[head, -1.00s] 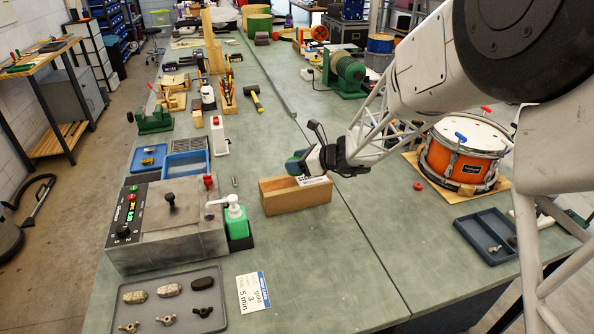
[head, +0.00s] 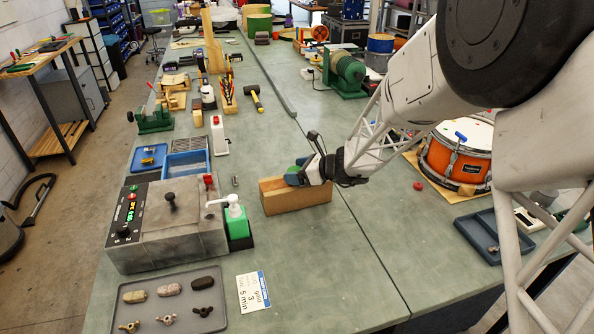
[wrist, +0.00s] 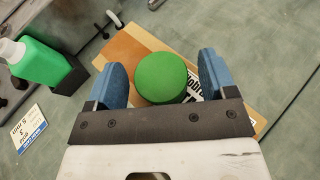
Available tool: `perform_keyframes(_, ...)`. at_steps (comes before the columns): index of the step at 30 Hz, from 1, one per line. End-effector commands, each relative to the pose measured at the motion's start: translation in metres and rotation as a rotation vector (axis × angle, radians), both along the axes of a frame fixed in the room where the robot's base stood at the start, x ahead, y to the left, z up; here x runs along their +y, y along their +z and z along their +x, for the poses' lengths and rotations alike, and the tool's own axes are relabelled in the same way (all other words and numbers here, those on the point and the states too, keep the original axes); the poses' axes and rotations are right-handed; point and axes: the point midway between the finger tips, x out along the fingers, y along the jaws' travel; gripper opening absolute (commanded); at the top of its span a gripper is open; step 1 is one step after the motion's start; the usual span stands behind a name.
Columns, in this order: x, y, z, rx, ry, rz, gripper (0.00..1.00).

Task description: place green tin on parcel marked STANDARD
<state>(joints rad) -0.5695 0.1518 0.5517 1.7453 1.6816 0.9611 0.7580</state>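The green tin (wrist: 161,78) shows as a round green disc between my fingers in the wrist view, over the top of a brown parcel (wrist: 118,48). Contact between the tin and the parcel's top is hidden. My gripper (wrist: 163,66) has its two blue fingers on either side of the tin, with a visible gap at each side. In the head view my gripper (head: 298,174) is low over the parcel (head: 297,201), and mostly covers the tin. A white label with black print lies partly under the tin and right finger; its full wording cannot be read.
A green pump bottle (head: 237,219) and a grey control box (head: 170,222) stand left of the parcel. A grey tray (head: 168,301) with several small parts is at front left. The orange drum (head: 455,158) is at right. The bench front of the parcel is clear.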

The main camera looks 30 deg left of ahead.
Motion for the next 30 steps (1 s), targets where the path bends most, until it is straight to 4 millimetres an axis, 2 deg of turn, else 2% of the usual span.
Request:
perform_keyframes(14,-0.003,0.005,0.000,-0.001,-0.001,0.000,0.79)
perform_keyframes(20,-0.020,0.012,0.002,-0.002,-0.001,0.000,0.79)
perform_keyframes(30,-0.069,0.032,0.006,-0.002,-0.001,0.000,0.79)
